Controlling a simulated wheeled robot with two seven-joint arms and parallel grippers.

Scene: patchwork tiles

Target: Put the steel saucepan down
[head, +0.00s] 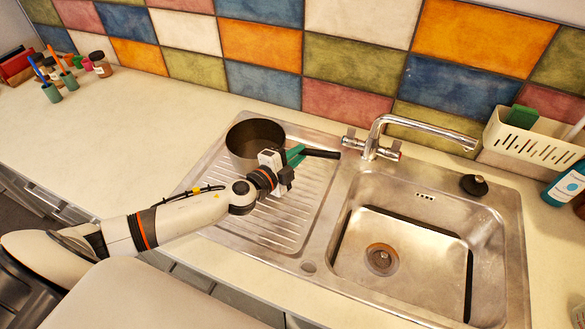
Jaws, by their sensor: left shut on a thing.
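The steel saucepan (250,139) is upright at the back of the ribbed drainboard (300,226), left of the sink basin. Its dark handle (322,154) points right, towards the tap. My left gripper (293,157) is shut on the saucepan at its handle, just right of the pan body. I cannot tell whether the pan's base touches the drainboard, as my gripper and wrist hide part of its lower side. My right gripper is not in view.
The tap (375,140) stands close to the handle's end. The empty sink basin (400,258) is on the right, with a black stopper (474,185) behind it. A white caddy (530,137) and blue bottle (566,186) stand at far right. The left counter (140,125) is mostly clear.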

